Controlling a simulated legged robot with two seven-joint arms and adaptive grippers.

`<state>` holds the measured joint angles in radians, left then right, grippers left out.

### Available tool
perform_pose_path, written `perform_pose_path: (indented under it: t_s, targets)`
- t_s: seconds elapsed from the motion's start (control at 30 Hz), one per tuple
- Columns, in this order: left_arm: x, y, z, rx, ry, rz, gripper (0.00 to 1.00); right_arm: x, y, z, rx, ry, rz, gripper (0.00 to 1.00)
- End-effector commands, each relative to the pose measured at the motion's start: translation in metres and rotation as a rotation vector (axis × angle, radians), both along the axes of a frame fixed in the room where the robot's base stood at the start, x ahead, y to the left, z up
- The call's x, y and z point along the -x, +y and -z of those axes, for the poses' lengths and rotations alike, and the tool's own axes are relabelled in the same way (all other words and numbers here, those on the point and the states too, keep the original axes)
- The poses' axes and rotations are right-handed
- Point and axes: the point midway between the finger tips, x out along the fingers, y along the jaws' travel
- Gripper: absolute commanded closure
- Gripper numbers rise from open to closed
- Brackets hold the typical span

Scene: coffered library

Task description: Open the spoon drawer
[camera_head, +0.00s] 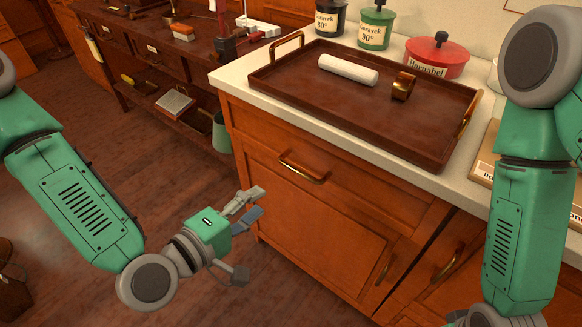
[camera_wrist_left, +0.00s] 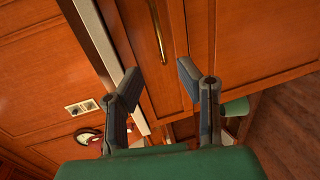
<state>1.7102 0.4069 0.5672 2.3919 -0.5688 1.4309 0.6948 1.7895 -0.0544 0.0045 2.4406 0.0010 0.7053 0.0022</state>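The wooden drawer front (camera_head: 335,183) under the counter sits flush in the cabinet and looks shut. It carries a horizontal brass bar handle (camera_head: 303,168); no spoon label is readable. My left gripper (camera_head: 250,240) is open and empty, left of the cabinet and lower than this handle, apart from it. In the left wrist view, my left gripper (camera_wrist_left: 159,75) shows spread fingers. A brass handle (camera_wrist_left: 158,30) lies beyond and between the fingertips, not touched; it appears to be the drawer's. My right arm comes down at the right, and its gripper is out of frame.
A cabinet door (camera_head: 320,235) is below the drawer.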

Motion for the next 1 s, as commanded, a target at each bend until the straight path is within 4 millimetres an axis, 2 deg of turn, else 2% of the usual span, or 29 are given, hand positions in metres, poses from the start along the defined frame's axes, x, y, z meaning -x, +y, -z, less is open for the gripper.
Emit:
perform_pose_path:
  t_s: [0.17, 0.4, 0.6, 0.8, 1.0]
  targets:
    - [-0.017, -0.017, 0.004, -0.005, -0.004, 0.002, 0.68, 0.001, 0.000, 0.003, -0.001, 0.001, -0.001, 0.34]
    - [-0.057, -0.053, 0.016, -0.013, -0.005, 0.003, 0.68, 0.001, 0.000, 0.010, 0.000, 0.001, -0.001, 0.34]
    - [-0.087, -0.072, 0.023, -0.009, -0.003, 0.002, 0.68, 0.000, 0.000, 0.016, 0.000, 0.001, 0.000, 0.34]
    - [-0.104, -0.080, 0.028, -0.006, 0.000, 0.001, 0.68, 0.000, 0.000, 0.019, 0.000, 0.001, 0.000, 0.34]
    - [-0.108, -0.086, 0.028, -0.008, -0.001, 0.001, 0.68, 0.000, 0.001, 0.019, 0.000, 0.001, -0.001, 0.34]
